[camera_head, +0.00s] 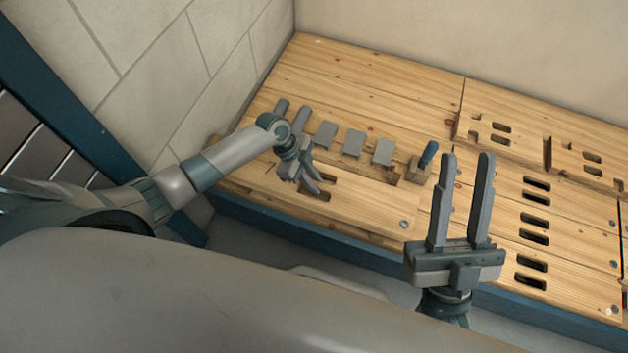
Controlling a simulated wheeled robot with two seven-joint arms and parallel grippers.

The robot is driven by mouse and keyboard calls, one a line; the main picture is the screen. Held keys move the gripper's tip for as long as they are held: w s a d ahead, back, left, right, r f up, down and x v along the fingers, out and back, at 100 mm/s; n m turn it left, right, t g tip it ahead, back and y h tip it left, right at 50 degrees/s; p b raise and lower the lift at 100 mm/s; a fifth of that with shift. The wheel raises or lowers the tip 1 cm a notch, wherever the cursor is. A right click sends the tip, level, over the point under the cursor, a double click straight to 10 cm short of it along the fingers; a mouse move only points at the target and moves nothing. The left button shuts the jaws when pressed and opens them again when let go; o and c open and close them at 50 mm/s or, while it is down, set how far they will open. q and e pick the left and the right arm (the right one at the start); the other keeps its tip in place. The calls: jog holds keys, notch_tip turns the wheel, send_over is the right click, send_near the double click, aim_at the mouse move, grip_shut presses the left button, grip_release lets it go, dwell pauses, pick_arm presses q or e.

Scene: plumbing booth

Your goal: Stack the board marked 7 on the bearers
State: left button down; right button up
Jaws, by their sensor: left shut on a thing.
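Pale wooden boards lie side by side on a blue-framed bench. No number is legible on any of them, so I cannot tell which is marked 7. My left gripper (317,185) reaches down from the left to the slotted front left board (370,208) and is shut at its hand slots; the fingers partly hide the grip. This board lies low and about flat. My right gripper (467,158) points up in front of the bench, its two fingers apart and empty. I cannot make out the bearers.
Several grey plates (353,142) stand in a row behind the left gripper. A wooden block with a blue handle (427,156) is right of them. Slotted boards (569,225) cover the right side. A tiled wall (150,60) closes the left.

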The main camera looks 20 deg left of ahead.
pick_arm(q)
jog(key=shift+f, duration=0.4)
dwell(0.7)
jog(key=shift+f, duration=0.2)
dwell(0.4)
jog(key=c, duration=1.6)
grip_release()
jog(key=shift+o, duration=0.2)
jog(key=shift+f, duration=0.1)
